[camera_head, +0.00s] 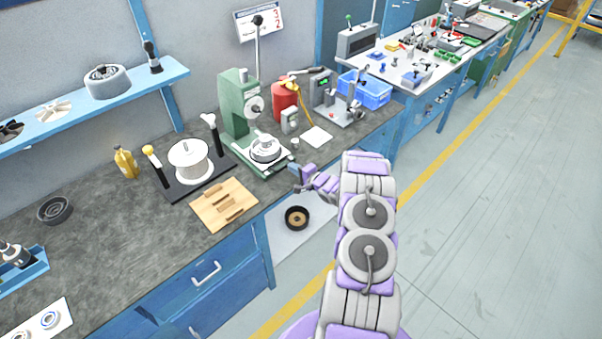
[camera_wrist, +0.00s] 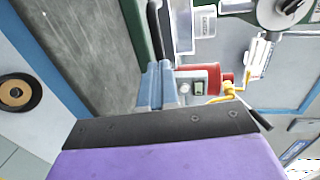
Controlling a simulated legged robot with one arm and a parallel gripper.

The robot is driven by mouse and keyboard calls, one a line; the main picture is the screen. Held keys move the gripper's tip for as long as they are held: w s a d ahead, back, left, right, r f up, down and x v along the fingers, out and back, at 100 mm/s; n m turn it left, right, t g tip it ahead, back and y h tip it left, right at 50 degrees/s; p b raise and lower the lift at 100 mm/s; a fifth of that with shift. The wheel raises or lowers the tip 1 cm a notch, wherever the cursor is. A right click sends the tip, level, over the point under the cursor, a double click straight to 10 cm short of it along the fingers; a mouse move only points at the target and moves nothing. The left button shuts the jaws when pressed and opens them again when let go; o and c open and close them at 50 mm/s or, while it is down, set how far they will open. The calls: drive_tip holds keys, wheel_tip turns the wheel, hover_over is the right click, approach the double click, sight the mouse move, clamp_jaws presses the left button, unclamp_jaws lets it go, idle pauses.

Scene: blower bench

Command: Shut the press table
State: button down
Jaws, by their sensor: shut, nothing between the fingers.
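The green press (camera_head: 238,105) stands near the back of the dark bench, with a round dial on its upright and a long lever above. Its table, a round silver plate (camera_head: 265,150) on a green base, sits in front of the upright toward the bench's front edge. My gripper (camera_head: 298,177) is just to the right of and in front of the table, by the bench edge. I cannot tell whether it touches it. In the wrist view my blue-grey fingers (camera_wrist: 157,87) are together with nothing between them, and a green press edge shows beyond them.
A wooden block (camera_head: 224,204) and a white spool (camera_head: 190,160) on a dark stand are to the left. A red canister (camera_head: 285,100) and a blue crate (camera_head: 366,90) stand behind to the right. A black ring (camera_head: 296,217) lies on a lower surface below. The floor at right is clear.

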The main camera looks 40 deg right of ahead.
sight(281, 159)
drive_tip(key=x, duration=0.2)
drive_tip(key=r+x, duration=0.1)
drive_tip(key=x, duration=0.4)
drive_tip(key=shift+w+a+r, duration=0.15)
drive_tip(key=shift+w+a, duration=0.05)
drive_tip(key=shift+a, duration=0.1)
drive_tip(key=shift+w+a+r, duration=0.1)
drive_tip(key=shift+w+a, duration=0.05)
drive_tip(key=shift+w, duration=0.15)
drive_tip(key=shift+r, duration=0.25)
drive_tip(key=shift+d+r, duration=0.2)
